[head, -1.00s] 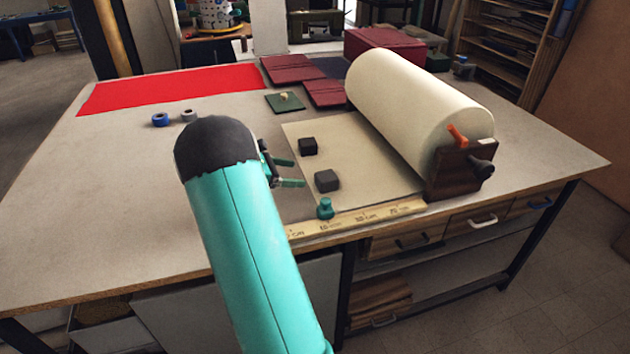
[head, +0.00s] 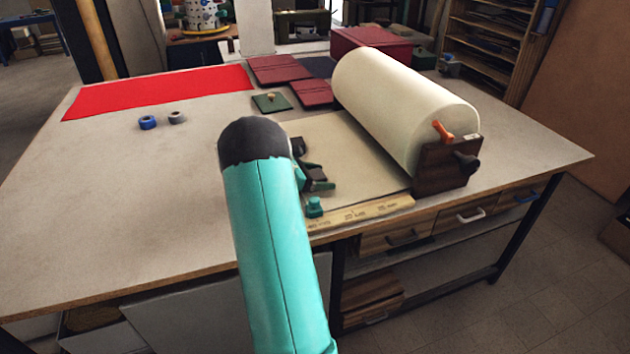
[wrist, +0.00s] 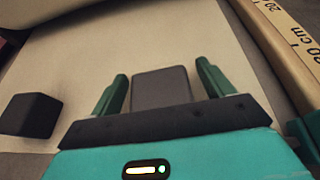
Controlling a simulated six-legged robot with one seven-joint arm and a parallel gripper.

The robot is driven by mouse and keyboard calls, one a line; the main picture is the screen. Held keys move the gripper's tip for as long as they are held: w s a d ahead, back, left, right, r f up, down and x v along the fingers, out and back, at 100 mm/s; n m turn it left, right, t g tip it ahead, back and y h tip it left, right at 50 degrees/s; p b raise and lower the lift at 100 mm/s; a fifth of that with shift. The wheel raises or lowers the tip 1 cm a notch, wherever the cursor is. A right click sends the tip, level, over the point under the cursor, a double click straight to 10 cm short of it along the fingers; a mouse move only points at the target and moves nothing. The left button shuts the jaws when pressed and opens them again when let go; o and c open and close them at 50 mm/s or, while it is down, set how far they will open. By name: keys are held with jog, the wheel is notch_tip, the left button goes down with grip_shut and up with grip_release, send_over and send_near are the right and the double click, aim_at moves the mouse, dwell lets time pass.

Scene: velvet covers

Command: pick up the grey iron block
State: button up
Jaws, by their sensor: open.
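A dark grey block (wrist: 160,88), which fits the iron block, lies on the pale sheet. In the wrist view it sits between the two green fingers of my gripper (wrist: 161,72), with a gap on each side. The gripper is open, and its dark palm edge hides the near end of the block. In the head view my gripper (head: 316,178) is low over the sheet near the ruler, and the block there is mostly hidden. A second, blacker block (wrist: 30,116) lies to the left in the wrist view; it also shows in the head view (head: 298,145), beyond the gripper.
A large paper roll (head: 400,110) stands right of the sheet.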

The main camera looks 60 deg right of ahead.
grip_shut()
jog(key=shift+d+r, duration=0.1)
dwell(0.3)
